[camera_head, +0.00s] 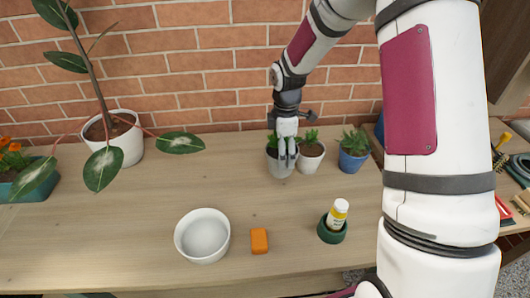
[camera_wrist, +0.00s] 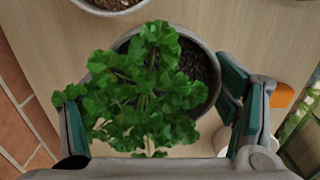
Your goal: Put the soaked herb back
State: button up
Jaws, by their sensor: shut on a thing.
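A grey pot (camera_head: 281,172) with a leafy green herb stands upright in my gripper (camera_head: 285,158) near the brick wall. In the wrist view the herb (camera_wrist: 145,95) fills the space between the two fingers, with dark soil and the pot's grey rim (camera_wrist: 217,80) behind it. My gripper is shut on this pot. I cannot tell whether its base touches the table. A white pot with a small herb (camera_head: 311,157) stands close on its right, and a blue pot with a herb (camera_head: 354,158) stands farther right. A white bowl (camera_head: 203,252) stands front left.
An orange sponge (camera_head: 260,241) lies right of the bowl. A white and yellow bottle (camera_head: 338,212) stands in a dark green holder (camera_head: 332,233). A large white planter (camera_head: 127,150) with long leaves stands at the left. The wooden table (camera_head: 150,215) is clear between them.

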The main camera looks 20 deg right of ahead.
jog(key=shift+w+a+f, duration=0.65)
jog(key=shift+w+f, duration=0.05)
jog(key=shift+w, duration=0.25)
jog(key=shift+w+a+f, duration=0.6)
jog(key=shift+w+f, duration=0.05)
jog(key=shift+w, duration=0.25)
jog(key=shift+w+a+f, duration=0.65)
jog(key=shift+w+f, duration=0.05)
jog(key=shift+w, duration=0.25)
jog(key=shift+f, duration=0.2)
jog(key=o, duration=1.6)
jog(key=shift+r, duration=0.15)
